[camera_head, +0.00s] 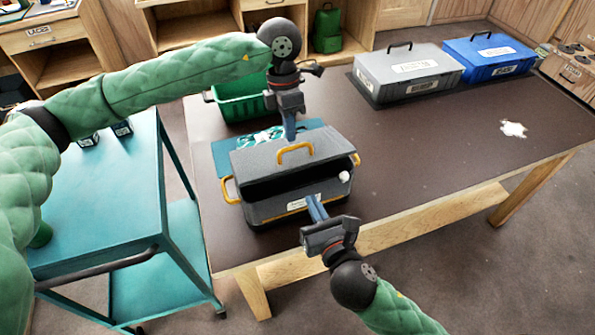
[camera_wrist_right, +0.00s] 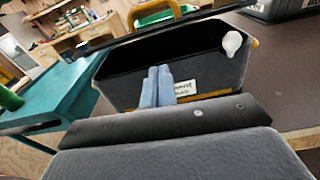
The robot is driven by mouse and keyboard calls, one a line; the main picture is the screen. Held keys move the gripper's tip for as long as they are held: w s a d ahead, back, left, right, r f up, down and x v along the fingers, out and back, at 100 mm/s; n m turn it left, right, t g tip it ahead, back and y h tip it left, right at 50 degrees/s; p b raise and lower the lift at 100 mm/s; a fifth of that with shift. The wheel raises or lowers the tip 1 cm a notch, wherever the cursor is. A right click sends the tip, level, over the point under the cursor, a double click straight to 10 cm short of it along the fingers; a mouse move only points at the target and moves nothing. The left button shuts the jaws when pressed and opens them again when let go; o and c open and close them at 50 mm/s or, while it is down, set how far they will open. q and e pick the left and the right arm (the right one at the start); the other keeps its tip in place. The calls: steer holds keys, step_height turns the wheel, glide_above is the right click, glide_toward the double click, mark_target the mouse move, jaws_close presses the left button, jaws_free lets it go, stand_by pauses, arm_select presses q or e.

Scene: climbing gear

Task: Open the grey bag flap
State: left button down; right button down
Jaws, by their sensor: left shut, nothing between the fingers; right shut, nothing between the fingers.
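The grey bag (camera_head: 270,207) stands on the dark table, with yellow side handles and a white label on its front. Its grey flap (camera_head: 255,160), with a yellow handle (camera_head: 296,150) on top, is raised at the front; a dark gap shows beneath. The right wrist view also shows the bag's dark interior (camera_wrist_right: 190,55). My left gripper (camera_head: 290,136) is shut and empty, pointing down just behind the flap handle; contact is unclear. My right gripper (camera_head: 313,203) is shut and empty at the bag's front, by the label; its blue fingers (camera_wrist_right: 157,88) show in the wrist view.
A white rounded item (camera_head: 344,177) shows at the right end of the bag's opening. A green crate (camera_head: 238,103) and teal mat (camera_head: 228,157) lie behind the bag. Grey (camera_head: 405,72) and blue (camera_head: 490,55) boxes stand at the back right. The table's right part is mostly clear.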

mark_target(297, 167)
steer(key=r+x, duration=0.1)
steer(key=x, duration=0.9)
steer(key=shift+n, duration=0.3)
steer(key=shift+a+r, duration=0.1)
steer(key=shift+r, duration=0.05)
steer(key=shift+w+r, duration=0.25)
steer(key=shift+r, duration=0.45)
arm_select(q)
steer(key=c, duration=1.6)
jaws_free()
arm_select(e)
steer(key=shift+r, duration=0.1)
arm_select(q)
steer(key=shift+o, duration=0.5)
steer(key=shift+r, duration=0.1)
